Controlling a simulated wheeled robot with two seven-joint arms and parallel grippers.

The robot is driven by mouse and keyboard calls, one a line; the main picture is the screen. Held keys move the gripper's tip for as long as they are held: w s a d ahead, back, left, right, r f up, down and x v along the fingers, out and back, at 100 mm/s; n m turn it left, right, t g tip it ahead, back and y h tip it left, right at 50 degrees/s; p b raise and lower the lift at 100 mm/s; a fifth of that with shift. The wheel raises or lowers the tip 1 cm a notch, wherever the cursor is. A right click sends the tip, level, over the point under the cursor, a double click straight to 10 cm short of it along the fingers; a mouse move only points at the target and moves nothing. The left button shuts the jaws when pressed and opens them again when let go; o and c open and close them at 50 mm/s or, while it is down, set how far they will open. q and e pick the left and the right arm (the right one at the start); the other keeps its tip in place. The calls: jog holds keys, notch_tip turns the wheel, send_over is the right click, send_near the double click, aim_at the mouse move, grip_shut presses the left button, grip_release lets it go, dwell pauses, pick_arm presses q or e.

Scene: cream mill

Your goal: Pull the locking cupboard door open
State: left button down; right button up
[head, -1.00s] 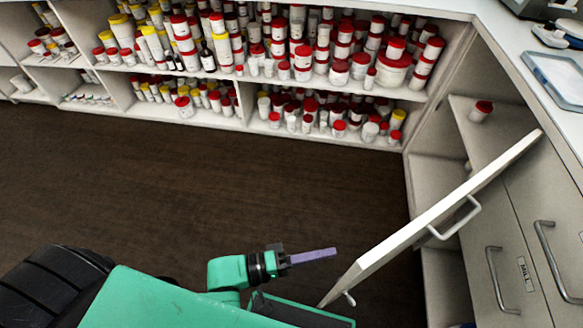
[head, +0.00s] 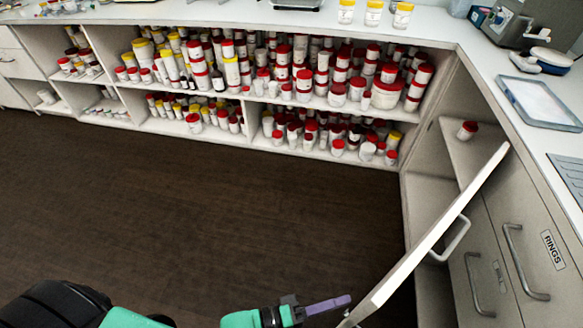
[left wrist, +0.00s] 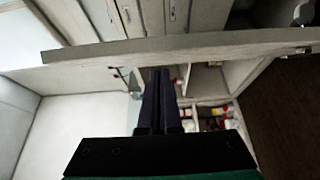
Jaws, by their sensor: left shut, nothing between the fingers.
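The cupboard door (head: 420,252) stands open. Its pale top edge runs from beside the drawers down to the bottom of the head view. A metal bar handle (head: 455,240) is on its right face, toward the drawers. My left gripper (head: 345,301) is shut and empty, left of the door's near end on the inner-face side. I cannot tell whether its fingertips touch the door. In the left wrist view, the door (left wrist: 180,46) crosses above the shut fingers (left wrist: 160,72). My right gripper is not in view.
The open cupboard (head: 432,165) holds a red-capped jar (head: 467,130) on its shelf. Drawers with bar handles (head: 522,262) stand right of the door. Shelves of jars (head: 300,90) line the back. The dark floor (head: 190,215) is clear left of the door.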

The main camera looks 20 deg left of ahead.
pick_arm(q)
jog(key=v, duration=1.4)
jog(key=shift+s+a, duration=0.15)
jog(key=shift+a, duration=0.1)
